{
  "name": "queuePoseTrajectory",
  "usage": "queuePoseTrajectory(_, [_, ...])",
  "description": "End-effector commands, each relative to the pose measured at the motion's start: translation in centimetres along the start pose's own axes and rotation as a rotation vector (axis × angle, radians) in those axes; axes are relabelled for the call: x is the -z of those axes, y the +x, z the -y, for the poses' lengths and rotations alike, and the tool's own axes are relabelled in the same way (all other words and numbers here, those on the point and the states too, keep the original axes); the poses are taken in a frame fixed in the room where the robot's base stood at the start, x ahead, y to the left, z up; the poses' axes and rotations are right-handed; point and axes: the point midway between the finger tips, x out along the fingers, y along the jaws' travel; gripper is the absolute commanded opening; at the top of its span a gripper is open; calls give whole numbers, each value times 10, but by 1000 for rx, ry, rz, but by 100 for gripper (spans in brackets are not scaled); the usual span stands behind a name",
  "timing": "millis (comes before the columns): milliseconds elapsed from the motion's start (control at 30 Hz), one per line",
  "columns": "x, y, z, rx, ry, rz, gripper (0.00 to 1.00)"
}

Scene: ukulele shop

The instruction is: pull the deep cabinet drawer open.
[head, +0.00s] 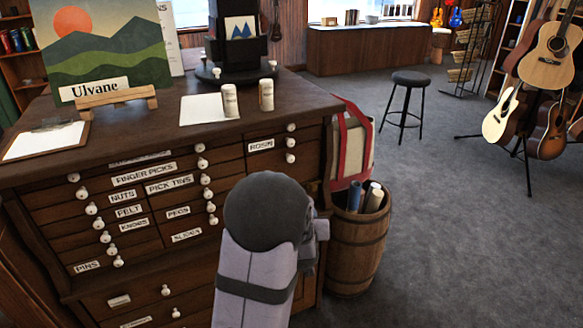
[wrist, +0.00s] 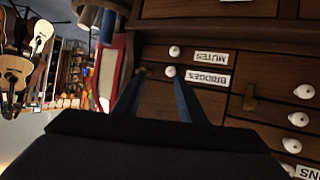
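The wooden cabinet (head: 150,130) fills the left of the head view, with many small labelled drawers and white knobs. Larger drawers (head: 118,301) sit low on its front; they look closed. In the wrist view, which is upside down, drawers labelled MUTES and BRIDGES have white knobs (wrist: 170,71). A brown upright pull (wrist: 250,97) shows on another drawer front there. I cannot tell for sure which front is the deep drawer. My gripper (wrist: 160,78) is open, its two blue fingers apart and close to the cabinet front. My arm hides this part in the head view.
A barrel (head: 357,240) with rolled tubes and a cream bag with red straps (head: 352,150) stand close to the cabinet's right side. A stool (head: 409,80) and guitars (head: 550,55) are farther off. The carpet (head: 440,220) at right is clear. Bottles (head: 266,95) stand on the cabinet top.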

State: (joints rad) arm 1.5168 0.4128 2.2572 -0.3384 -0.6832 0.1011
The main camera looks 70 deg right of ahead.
Motion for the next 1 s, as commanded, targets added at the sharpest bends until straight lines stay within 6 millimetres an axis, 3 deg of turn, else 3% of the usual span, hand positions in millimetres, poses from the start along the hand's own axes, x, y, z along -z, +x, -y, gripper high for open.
queuePoseTrajectory(100, [49, -4, 9, 38, 0, -189, 37])
queuePoseTrajectory(300, [96, -18, 18, 79, 19, -386, 37])
queuePoseTrajectory(433, [107, -24, 20, 88, 32, -436, 37])
queuePoseTrajectory(667, [110, -21, 20, 91, 42, -439, 37])
queuePoseTrajectory(1000, [125, 11, 23, 91, 41, -438, 37])
